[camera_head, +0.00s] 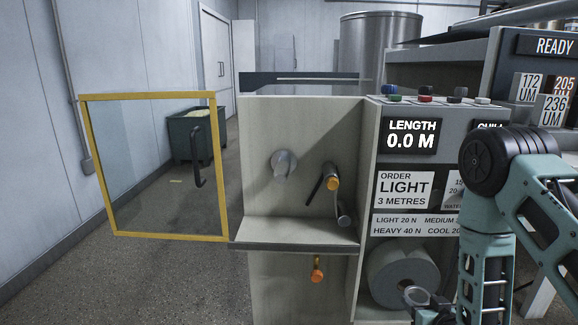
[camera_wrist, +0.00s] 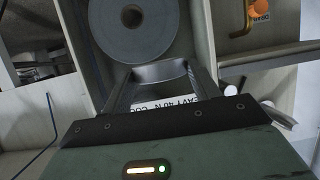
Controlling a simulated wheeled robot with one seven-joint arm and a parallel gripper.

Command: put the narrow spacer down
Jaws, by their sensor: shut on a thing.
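My gripper (camera_wrist: 161,76) is shut on the narrow spacer (camera_wrist: 160,69), a thin grey metal ring held between the two fingertips in the wrist view. In the head view the ring shows small at the bottom (camera_head: 416,289), in front of the lower right part of the machine. It is held in the air, apart from any surface that I can make out. The fingers partly hide its sides.
A grey roll (camera_head: 390,262) sits in the recess below the printed labels, close behind my gripper. The yellow-framed glass door (camera_head: 150,237) stands open at left.

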